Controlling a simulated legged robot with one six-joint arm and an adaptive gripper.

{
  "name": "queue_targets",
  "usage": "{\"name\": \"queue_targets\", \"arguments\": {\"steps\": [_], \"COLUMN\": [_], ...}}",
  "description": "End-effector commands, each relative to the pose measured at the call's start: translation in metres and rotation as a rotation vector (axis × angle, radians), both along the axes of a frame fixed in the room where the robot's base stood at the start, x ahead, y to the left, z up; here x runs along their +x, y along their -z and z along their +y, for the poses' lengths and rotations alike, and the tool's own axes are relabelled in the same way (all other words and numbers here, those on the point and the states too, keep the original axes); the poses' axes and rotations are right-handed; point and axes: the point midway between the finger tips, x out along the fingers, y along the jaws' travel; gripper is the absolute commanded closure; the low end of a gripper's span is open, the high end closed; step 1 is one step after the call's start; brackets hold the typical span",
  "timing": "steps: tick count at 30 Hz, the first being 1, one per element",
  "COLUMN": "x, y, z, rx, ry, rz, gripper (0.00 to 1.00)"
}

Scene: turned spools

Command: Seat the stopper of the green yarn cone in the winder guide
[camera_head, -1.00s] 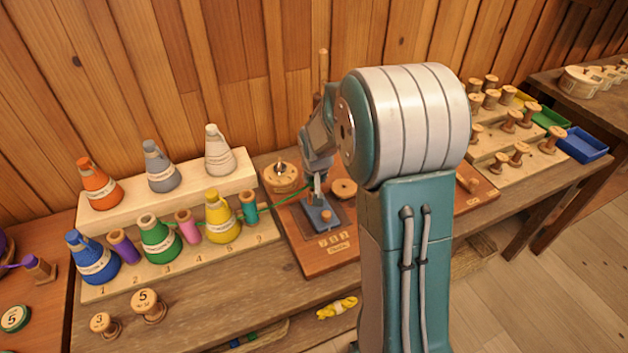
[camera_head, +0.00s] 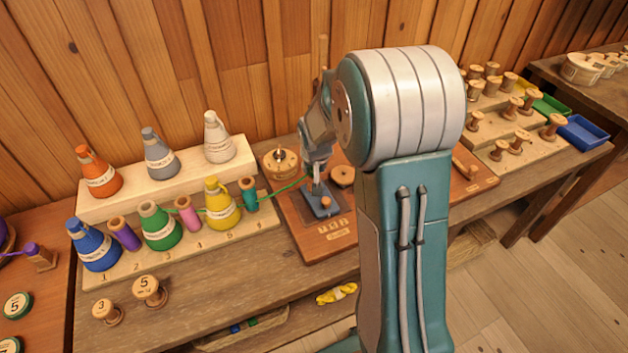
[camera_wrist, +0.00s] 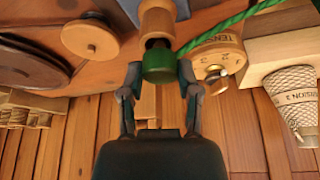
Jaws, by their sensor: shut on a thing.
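A green strand runs from the rack side to my gripper (camera_head: 316,172). In the wrist view my gripper (camera_wrist: 159,78) is shut on the green stopper (camera_wrist: 160,64). A wooden cylinder (camera_wrist: 157,20), seemingly the winder guide, lies directly beyond the stopper, with a dark part between them. I cannot tell how far the stopper is in it. In the head view a blue plate with a wooden knob (camera_head: 326,203) shows below my gripper; the stopper is hidden there.
Yellow (camera_head: 221,205) and blue (camera_head: 93,245) cones and small spools share the rack. A round wooden dial (camera_head: 281,162) stands left of my gripper, and a wooden disc (camera_head: 342,177) right of it. My arm hides much of the winder board (camera_head: 330,240).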

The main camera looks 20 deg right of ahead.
Motion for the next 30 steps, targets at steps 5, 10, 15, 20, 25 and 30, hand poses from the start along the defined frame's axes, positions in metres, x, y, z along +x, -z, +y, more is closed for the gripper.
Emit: {"name": "queue_targets", "arguments": {"steps": [5,10,15,20,25,30], "x": [-0.0001,-0.0002,-0.0001,-0.0001,-0.0001,-0.0001], "y": [0.0069,0.0119,0.0112,0.0112,0.0112,0.0112], "z": [0.0,0.0001,0.0,0.0,0.0,0.0], "rx": [0.0,0.0,0.0,0.0,0.0,0.0], "ry": [-0.001,-0.001,0.0,0.0,0.0,0.0], "rz": [0.001,0.001,0.0,0.0,0.0,0.0], "gripper": [0.75,0.52,0.17,0.17,0.0,0.0]}}
